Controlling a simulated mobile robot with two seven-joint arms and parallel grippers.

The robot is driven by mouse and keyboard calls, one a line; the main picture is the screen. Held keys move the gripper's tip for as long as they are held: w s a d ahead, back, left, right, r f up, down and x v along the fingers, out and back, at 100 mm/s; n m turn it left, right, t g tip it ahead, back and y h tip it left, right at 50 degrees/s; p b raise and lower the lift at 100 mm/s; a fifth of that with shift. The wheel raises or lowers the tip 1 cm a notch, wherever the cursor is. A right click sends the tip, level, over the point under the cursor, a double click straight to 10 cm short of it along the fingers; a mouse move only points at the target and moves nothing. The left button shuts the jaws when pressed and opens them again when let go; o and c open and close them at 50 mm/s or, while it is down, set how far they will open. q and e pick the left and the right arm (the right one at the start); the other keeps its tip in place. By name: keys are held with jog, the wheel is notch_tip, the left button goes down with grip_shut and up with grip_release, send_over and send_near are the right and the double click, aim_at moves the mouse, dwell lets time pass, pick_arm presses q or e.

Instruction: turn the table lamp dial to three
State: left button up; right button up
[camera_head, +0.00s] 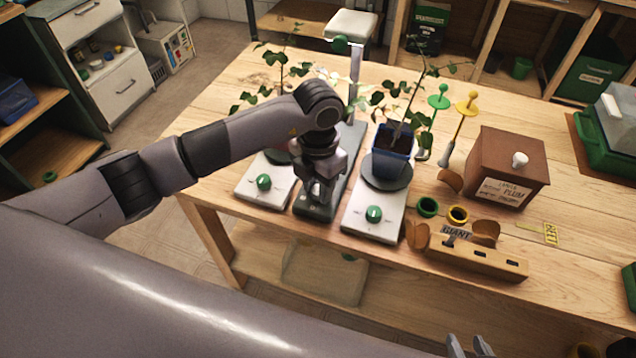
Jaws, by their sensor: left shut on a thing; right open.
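The table lamp stands on the wooden table, with a long grey base (348,158), an upright post (355,75) and a white head (352,24). A green knob (340,43) sits near its head. My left gripper (318,196) points down over the front end of the grey base. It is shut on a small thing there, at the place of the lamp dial. The fingers hide the dial, so its setting cannot be read. My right gripper (468,345) is open at the bottom edge, in front of the table and far from the lamp.
White units with green dials stand on both sides of the lamp, the left one (245,190) and the right one (360,224). A blue pot (388,165) with a plant stands on the right one. A brown box (512,165) and a wooden block (480,262) are further right.

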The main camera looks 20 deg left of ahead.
pick_arm(q)
jog(key=m+b, duration=0.4)
jog(key=shift+f, duration=0.2)
jog(key=m+b, duration=0.4)
jog(key=shift+m, duration=0.4)
jog(key=m+b, duration=0.2)
jog(key=shift+m, duration=0.4)
jog(key=m+b, duration=0.2)
jog(key=shift+m+b, duration=0.3)
jog(key=m+b, duration=0.1)
jog(key=m, duration=0.1)
jog(key=shift+r+m+b, duration=0.1)
jog(key=shift+m+b, duration=0.3)
jog(key=m+b, duration=0.2)
jog(key=m, duration=0.2)
jog(key=shift+r+m+b, duration=0.15)
jog(key=shift+m+b, duration=0.25)
jog(key=shift+m, duration=1)
